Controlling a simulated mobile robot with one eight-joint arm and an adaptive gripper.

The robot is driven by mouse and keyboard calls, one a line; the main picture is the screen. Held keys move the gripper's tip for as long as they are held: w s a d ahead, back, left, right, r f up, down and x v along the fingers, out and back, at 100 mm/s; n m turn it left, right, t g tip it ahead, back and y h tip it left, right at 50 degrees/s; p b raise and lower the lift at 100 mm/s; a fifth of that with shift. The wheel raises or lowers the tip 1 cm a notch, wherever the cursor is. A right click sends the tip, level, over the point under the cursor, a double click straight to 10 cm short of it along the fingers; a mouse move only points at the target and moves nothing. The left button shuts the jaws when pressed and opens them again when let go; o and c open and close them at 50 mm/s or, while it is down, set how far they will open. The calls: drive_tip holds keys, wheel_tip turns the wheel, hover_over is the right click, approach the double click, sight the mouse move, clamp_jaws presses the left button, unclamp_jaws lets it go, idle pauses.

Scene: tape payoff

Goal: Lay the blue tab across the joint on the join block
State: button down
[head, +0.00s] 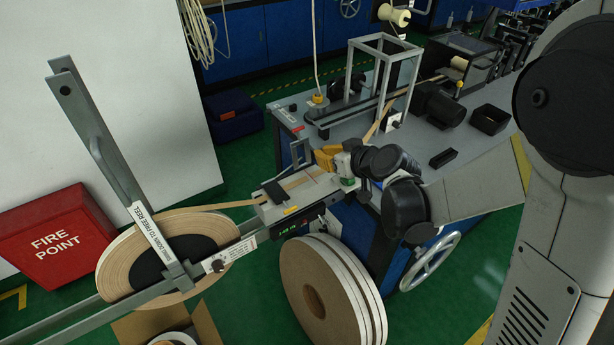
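The join block (322,190) is the pale grey block at the front end of the bench, with tan tape running along its top. A black clamp piece (275,192) lies over the tape at its left part. My gripper (330,157) is at the block's far right side, at the end of my dark wrist links. It is small and partly hidden by my wrist, and I cannot tell whether its fingers are open or holding anything. I cannot make out the blue tab or the joint in the tape.
A large tape reel (120,262) stands left of the block, with a lever above it. White-edged rolls (318,285) lean below the block. A grey frame (383,46) and a black tray (490,119) stand on the bench (440,137).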

drive_tip(key=a+f, duration=0.2)
drive_tip(key=a, duration=0.1)
drive_tip(key=shift+a+b, duration=0.1)
drive_tip(key=shift+b, duration=0.3)
drive_tip(key=shift+f+b, duration=1.05)
drive_tip(key=shift+f, duration=0.85)
drive_tip(key=shift+f, duration=0.2)
drive_tip(key=c, duration=1.6)
unclamp_jaws()
